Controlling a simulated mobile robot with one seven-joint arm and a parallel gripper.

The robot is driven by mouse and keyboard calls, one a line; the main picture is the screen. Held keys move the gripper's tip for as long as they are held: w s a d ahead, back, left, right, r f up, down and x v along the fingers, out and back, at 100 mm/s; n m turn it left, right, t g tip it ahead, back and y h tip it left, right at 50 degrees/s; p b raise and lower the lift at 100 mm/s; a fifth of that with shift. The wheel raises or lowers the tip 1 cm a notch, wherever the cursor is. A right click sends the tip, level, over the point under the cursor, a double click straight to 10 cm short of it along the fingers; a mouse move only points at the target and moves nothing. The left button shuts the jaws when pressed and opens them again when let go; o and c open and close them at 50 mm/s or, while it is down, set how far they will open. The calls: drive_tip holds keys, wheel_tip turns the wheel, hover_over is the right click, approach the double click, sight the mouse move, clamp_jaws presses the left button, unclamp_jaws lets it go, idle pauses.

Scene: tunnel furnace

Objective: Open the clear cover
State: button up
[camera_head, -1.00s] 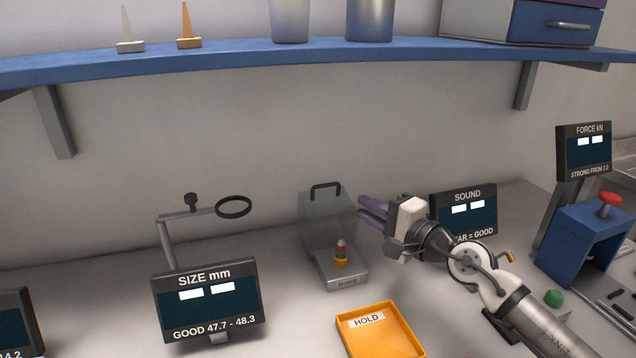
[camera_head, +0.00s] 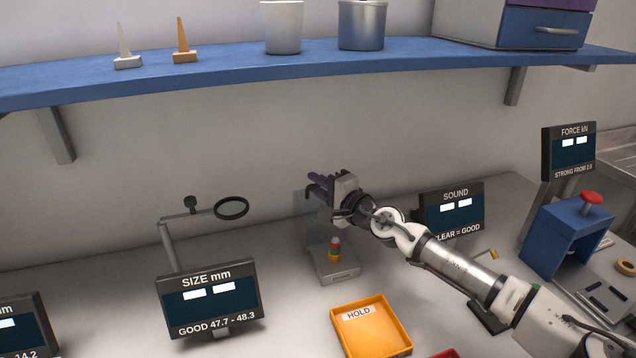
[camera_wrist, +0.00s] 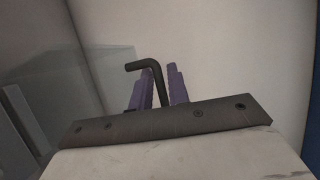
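The clear cover (camera_head: 309,210) stands upright at the back of a small grey bench fixture. A stack of small coloured pieces (camera_head: 334,250) stands on the fixture's base (camera_head: 337,272), in front of the cover. My gripper (camera_head: 317,185) is at the cover's top edge, its purple fingers pointing left. In the wrist view the cover's black bent handle (camera_wrist: 143,65) runs down between the two purple fingers (camera_wrist: 162,90), very close to them. The fingers look apart, with the handle between them; firm contact is not visible. In the head view my gripper hides the handle.
A SIZE display (camera_head: 210,297) and a ring on a stand (camera_head: 231,208) are to the left. An orange HOLD tray (camera_head: 372,328) lies in front. A SOUND display (camera_head: 452,212) stands behind my forearm. A blue shelf (camera_head: 220,75) hangs above.

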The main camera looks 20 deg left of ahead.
clamp_jaws()
